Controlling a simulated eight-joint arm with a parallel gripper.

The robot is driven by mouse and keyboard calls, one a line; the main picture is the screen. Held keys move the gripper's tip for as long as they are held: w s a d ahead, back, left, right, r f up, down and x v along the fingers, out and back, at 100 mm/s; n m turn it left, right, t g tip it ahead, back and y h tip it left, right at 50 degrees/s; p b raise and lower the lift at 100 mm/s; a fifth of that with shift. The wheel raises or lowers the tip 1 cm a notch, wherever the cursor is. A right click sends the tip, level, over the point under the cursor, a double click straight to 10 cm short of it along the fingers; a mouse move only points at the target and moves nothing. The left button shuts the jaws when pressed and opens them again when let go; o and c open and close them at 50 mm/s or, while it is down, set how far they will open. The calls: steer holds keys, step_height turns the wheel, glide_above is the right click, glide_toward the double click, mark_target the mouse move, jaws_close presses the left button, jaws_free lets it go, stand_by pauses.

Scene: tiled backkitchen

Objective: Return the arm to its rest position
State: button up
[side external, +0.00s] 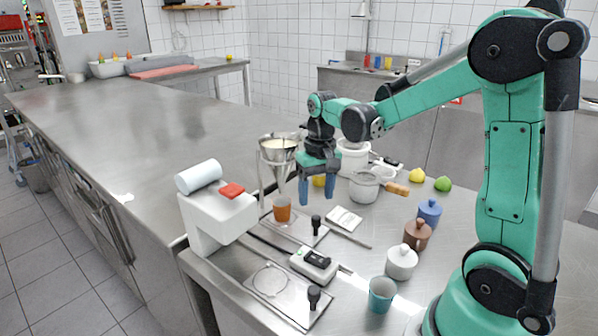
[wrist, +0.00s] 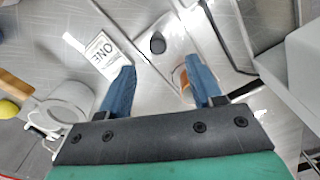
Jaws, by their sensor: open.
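My gripper (side external: 318,186) hangs over the counter with its blue fingers pointing down, to the right of the metal funnel stand. In the wrist view, the two blue fingers (wrist: 163,92) are spread apart with nothing between them. An orange cup (side external: 282,209) stands below the funnel (side external: 279,150), which holds something pale. In the wrist view, the orange cup (wrist: 184,84) shows partly hidden behind the right finger. My arm reaches in from the right, bent at the elbow.
A white machine (side external: 215,210) stands left of the funnel. A saucepan (side external: 366,186), lidded jars (side external: 401,262), a teal cup (side external: 381,294), a lemon (side external: 417,175) and a lime (side external: 443,184) stand right of my gripper. A black-topped switch box (side external: 314,263) lies in front. The long left counter (side external: 130,130) is largely clear.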

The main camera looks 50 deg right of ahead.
steer(key=shift+r, duration=0.1)
steer(key=shift+a+r, duration=0.15)
steer(key=shift+a, duration=0.05)
steer(key=s+a+r+n+t, duration=0.2)
steer(key=a+t, duration=0.1)
steer(key=a, duration=0.2)
steer(key=s+a+r+n+t, duration=0.2)
steer(key=a+n+t, duration=0.1)
steer(key=a+t, duration=0.1)
steer(key=shift+s+a, duration=0.3)
steer(key=shift+a, duration=0.6)
